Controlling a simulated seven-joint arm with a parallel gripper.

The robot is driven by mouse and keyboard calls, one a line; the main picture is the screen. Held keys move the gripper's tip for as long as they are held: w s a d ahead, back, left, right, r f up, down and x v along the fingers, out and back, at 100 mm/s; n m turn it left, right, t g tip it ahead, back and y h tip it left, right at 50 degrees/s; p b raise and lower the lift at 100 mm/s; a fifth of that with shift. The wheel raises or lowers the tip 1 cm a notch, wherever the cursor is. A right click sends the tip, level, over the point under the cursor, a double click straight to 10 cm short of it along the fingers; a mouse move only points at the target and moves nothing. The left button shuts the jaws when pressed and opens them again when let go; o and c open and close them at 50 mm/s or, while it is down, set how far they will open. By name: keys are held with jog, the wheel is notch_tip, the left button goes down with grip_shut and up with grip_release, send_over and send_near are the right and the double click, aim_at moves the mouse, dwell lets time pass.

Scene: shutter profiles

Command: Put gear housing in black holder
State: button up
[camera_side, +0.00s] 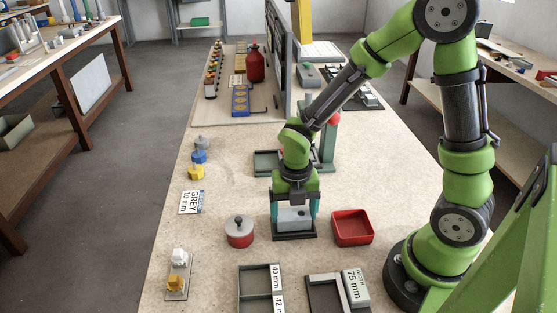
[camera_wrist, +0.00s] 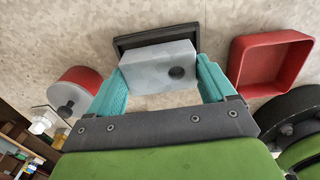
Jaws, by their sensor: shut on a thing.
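The gear housing (camera_side: 294,218) is a light grey block with a round dark hole, and it also shows in the wrist view (camera_wrist: 155,70). My gripper (camera_side: 294,212) has its teal fingers on either side of the housing and is shut on it; the fingers also show in the wrist view (camera_wrist: 158,85). The black holder (camera_side: 294,237) is a dark tray directly under the housing, and its rim shows behind the housing in the wrist view (camera_wrist: 150,37). The housing appears low, at or just above the holder; I cannot tell whether it touches the holder's floor.
A red square bin (camera_side: 353,241) stands right of the holder. A red and grey round pot with a knob (camera_side: 239,239) stands to its left. Grey and black trays with labels (camera_side: 262,293) lie in front. A green stand (camera_side: 328,150) is behind my gripper.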

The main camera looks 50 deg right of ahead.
jog(key=shift+f, duration=0.3)
jog(key=shift+f, duration=0.1)
jog(key=o, duration=1.3)
jog(key=shift+o, duration=0.2)
notch_tip(320, 180, up, 11)
notch_tip(320, 180, up, 7)
jog(key=m+t, duration=0.3)
jog(key=m, duration=1.1)
send_over(293, 213)
jog(key=s+d, duration=0.1)
jog(key=s, duration=0.2)
jog(key=s+r+m+t, duration=0.1)
jog(key=m, duration=0.4)
jog(key=s+r+m+t+y, duration=0.1)
jog(key=m, duration=0.5)
jog(key=s+r+m+t+y, duration=0.1)
jog(key=s+r+m+t, duration=0.1)
jog(key=m, duration=0.4)
jog(key=shift+d, duration=0.3)
